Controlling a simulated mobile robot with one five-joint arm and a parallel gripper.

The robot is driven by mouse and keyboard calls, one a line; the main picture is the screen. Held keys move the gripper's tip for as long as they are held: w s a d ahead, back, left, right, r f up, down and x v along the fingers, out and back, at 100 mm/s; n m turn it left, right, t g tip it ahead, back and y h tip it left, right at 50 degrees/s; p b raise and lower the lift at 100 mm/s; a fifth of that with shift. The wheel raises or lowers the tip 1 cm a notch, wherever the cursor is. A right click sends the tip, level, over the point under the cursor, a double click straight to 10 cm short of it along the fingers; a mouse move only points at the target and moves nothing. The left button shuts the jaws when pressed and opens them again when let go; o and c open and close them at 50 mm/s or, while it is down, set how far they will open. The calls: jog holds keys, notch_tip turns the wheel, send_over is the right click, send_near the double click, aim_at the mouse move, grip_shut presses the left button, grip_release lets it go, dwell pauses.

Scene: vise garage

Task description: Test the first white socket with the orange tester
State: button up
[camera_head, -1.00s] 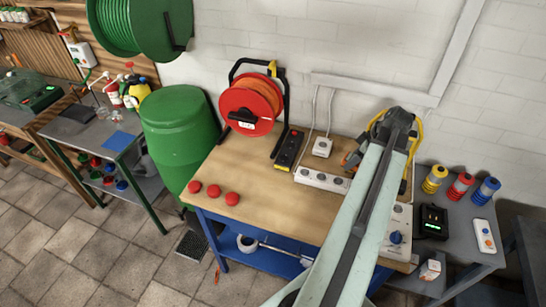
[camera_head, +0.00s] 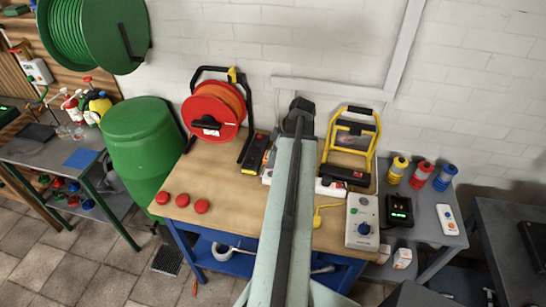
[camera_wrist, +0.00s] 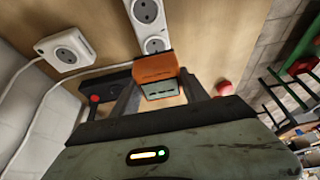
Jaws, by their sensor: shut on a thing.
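My gripper (camera_wrist: 160,95) is shut on the orange tester (camera_wrist: 156,66), which sits between the two fingers in the wrist view. A white socket strip (camera_wrist: 154,44) with round sockets lies on the bench just beyond the tester. The tester overlaps its near end in the picture; I cannot tell whether they touch. A single white socket box (camera_wrist: 65,50) with a cable lies to the left. In the head view my arm hides the gripper, the tester and the middle of the white strip (camera_head: 331,187), whose right part shows.
A black power strip (camera_head: 255,152) lies left of my arm, near the red cable reel (camera_head: 212,112). A yellow stand (camera_head: 350,150) and a grey box with a blue knob (camera_head: 362,222) are on the right. Red caps (camera_head: 182,201) lie front left on the bench (camera_head: 225,195).

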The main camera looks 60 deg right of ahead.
aim_at(270, 173)
jog(key=shift+f+b, duration=2.75)
jog(key=shift+f, duration=0.1)
jog(key=shift+f+b, duration=0.6)
jog(key=o, duration=1.3)
jog(key=shift+o, duration=0.2)
jog(key=shift+r, duration=0.1)
jog(key=p+v, duration=0.7)
jog(key=v, duration=0.1)
jog(key=shift+w+p, duration=0.1)
jog(key=shift+p, duration=0.2)
